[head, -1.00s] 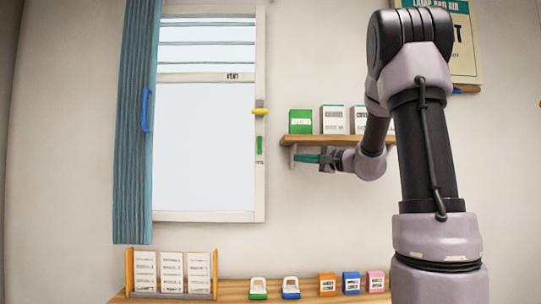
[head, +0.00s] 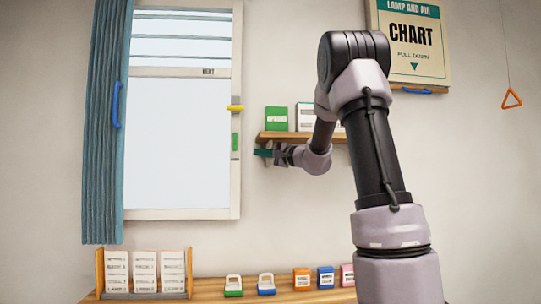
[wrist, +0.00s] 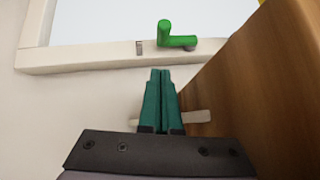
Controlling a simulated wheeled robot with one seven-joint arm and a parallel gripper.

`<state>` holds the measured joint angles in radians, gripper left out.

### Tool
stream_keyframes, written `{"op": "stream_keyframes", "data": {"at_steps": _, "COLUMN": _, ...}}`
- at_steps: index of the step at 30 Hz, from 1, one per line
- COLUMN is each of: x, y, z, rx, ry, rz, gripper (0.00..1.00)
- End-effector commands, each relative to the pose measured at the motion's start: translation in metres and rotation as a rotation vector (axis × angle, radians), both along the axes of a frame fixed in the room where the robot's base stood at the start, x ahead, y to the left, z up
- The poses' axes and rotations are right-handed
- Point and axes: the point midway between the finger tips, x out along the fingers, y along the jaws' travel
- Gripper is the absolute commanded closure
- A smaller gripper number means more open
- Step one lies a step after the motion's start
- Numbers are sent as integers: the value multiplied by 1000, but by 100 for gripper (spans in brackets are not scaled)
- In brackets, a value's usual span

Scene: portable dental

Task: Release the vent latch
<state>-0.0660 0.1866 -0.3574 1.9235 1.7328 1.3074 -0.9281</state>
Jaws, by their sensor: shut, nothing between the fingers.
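The window (head: 180,130) has a slatted vent panel at its top with a "VENT" label. On its right frame a yellow handle (head: 235,108) sticks out sideways, and a green handle (head: 235,142) hangs upright below it. I cannot tell from the labels which one is the vent latch. In the wrist view the green L-shaped handle (wrist: 165,33) lies just beyond my fingertips, on the white frame. My gripper (head: 256,153) is to the right of the frame, below the shelf's left end. Its green fingers (wrist: 160,73) are closed together, empty, and apart from the handle.
The wooden shelf (head: 300,137) with boxes is close above my gripper; its side fills the right of the wrist view (wrist: 235,75). A blue curtain (head: 105,130) hangs at left. A wall chart (head: 410,40) and an orange triangle pull (head: 511,99) are at right. A counter holds small items below.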

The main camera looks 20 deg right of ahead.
Motion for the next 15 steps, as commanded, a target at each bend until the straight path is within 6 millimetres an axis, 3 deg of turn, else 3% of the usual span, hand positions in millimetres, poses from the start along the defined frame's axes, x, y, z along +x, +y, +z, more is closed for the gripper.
{"op": "stream_keyframes", "data": {"at_steps": 2, "x": 14, "y": 11, "z": 2, "rx": -1, "ry": -1, "rz": 3, "gripper": 100}}
{"op": "stream_keyframes", "data": {"at_steps": 7, "x": 17, "y": 36, "z": 7, "rx": 2, "ry": -1, "rz": 3, "gripper": 100}}
{"op": "stream_keyframes", "data": {"at_steps": 15, "x": 20, "y": 49, "z": 9, "rx": 1, "ry": -1, "rz": -1, "gripper": 100}}
